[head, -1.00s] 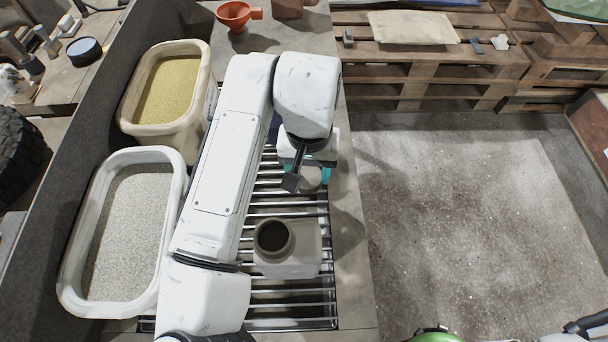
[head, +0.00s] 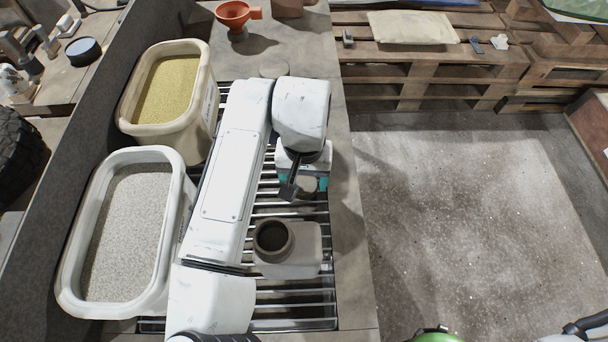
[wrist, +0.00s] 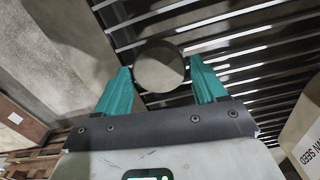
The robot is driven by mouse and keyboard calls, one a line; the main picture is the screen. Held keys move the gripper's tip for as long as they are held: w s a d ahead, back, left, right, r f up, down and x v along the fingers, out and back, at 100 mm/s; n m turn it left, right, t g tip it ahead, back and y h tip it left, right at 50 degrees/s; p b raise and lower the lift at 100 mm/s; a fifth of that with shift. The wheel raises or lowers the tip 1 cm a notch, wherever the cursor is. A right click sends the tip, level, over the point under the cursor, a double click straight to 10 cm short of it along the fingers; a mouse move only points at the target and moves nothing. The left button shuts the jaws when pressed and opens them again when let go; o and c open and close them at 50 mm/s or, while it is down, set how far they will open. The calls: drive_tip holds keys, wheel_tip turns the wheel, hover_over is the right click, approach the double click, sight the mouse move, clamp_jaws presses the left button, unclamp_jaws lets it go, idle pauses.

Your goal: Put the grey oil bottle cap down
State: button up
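The grey oil bottle cap (wrist: 160,70) is a round grey disc with a darker edge, held between the teal fingers of my gripper (wrist: 163,82) in the wrist view. In the head view the cap (head: 307,185) shows partly, under my gripper (head: 304,184), above the slatted metal grate. The grey oil bottle (head: 297,254) stands upright on the grate, nearer to me than the gripper. Its dark round mouth (head: 272,238) is open and uncovered. The cap is clear of the bottle.
Tubs of yellow grain (head: 209,104) and grey grit (head: 70,270) are left of my arm. The grate (head: 290,311) has bare slats around the bottle.

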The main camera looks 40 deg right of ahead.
sight(304, 182)
drive_tip(key=shift+o, duration=1)
wheel_tip(304, 182, up, 12)
drive_tip(key=shift+r+p, duration=0.15)
drive_tip(key=shift+p, duration=0.25)
